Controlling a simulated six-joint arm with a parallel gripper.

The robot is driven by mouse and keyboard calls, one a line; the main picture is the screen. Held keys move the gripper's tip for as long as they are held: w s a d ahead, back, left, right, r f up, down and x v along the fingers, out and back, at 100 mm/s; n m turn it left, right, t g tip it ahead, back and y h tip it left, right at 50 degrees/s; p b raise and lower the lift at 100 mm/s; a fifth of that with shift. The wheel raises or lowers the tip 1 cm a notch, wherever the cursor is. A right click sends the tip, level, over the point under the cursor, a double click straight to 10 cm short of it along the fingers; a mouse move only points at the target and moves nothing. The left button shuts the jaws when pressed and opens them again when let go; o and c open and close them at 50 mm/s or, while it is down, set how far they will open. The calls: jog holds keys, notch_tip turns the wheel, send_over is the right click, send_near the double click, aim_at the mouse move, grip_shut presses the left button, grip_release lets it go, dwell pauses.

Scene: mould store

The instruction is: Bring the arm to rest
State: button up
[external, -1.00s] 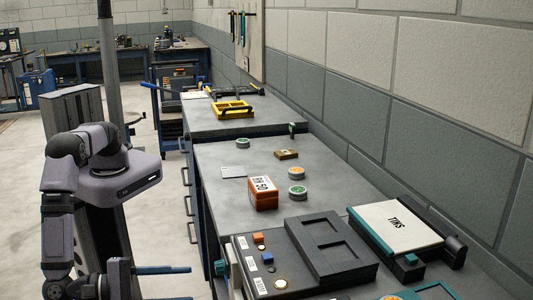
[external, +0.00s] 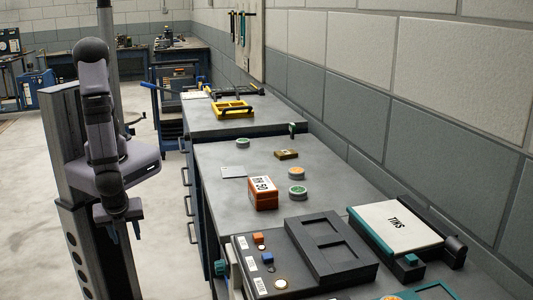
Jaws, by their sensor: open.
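My gripper (external: 124,231) is at the end of my folded arm on the left of the external view. It points down beside the column, over the floor and left of the bench. Its two fingers stand apart with nothing between them. The arm hangs close to the column, clear of the bench and everything on it.
A yellow tray (external: 233,109) lies farther back. The floor (external: 30,230) on the left is clear.

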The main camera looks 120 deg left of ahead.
jog(key=w+a+r+n+t+h+p, duration=0.1)
jog(key=w+a+r+n+p, duration=0.1)
jog(key=r, duration=0.4)
jog(key=w+a+r+n+t+h+p, duration=0.1)
jog(key=w+a+r+n+p, duration=0.1)
jog(key=r, duration=0.4)
jog(key=w+a+r+n+t+h+p, duration=0.1)
jog(key=w+a+r+n+t+p, duration=0.1)
jog(key=a+r+n, duration=0.2)
notch_tip(320, 180, up, 3)
jog(key=shift+w+a+f+h, duration=0.2)
jog(key=shift+w+a+h, duration=0.1)
jog(key=shift+a, duration=0.5)
